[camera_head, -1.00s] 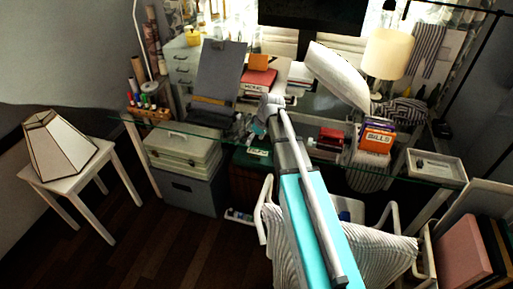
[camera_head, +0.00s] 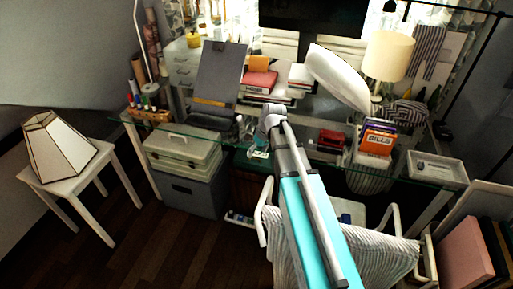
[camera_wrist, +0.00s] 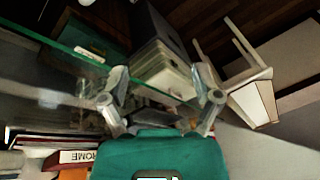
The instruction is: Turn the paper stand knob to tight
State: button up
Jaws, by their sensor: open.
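The paper stand (camera_head: 220,72) is a grey upright board with a brown strip near its foot, at the left of the glass desk (camera_head: 420,174). Its knob cannot be made out; small dark parts show around the stand's foot. My gripper (camera_head: 268,118) is over the desk's front edge, to the right of the stand and apart from its board. In the wrist view my gripper (camera_wrist: 160,78) has its two fingers spread, with no object clearly held between them. A dark shape lies behind the fingers there; I cannot tell whether it is the stand.
Books (camera_head: 262,82) lie behind my gripper. Binders marked BILLS (camera_head: 376,143), a white lamp (camera_head: 387,55) and a tray (camera_head: 436,168) are to the right. Pens (camera_head: 140,95) stand at the left. A chair (camera_head: 375,255) with striped cloth is below my arm; storage boxes (camera_head: 185,150) are under the desk.

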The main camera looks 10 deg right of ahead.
jog(key=s+m+g+h, duration=0.1)
jog(key=s+m+h, duration=0.2)
jog(key=s, duration=1.2)
jog(key=shift+s+f+m, duration=0.3)
jog(key=shift+f+m, duration=0.05)
jog(key=shift+m, duration=0.45)
jog(key=c, duration=0.3)
jog(key=shift+c, duration=0.2)
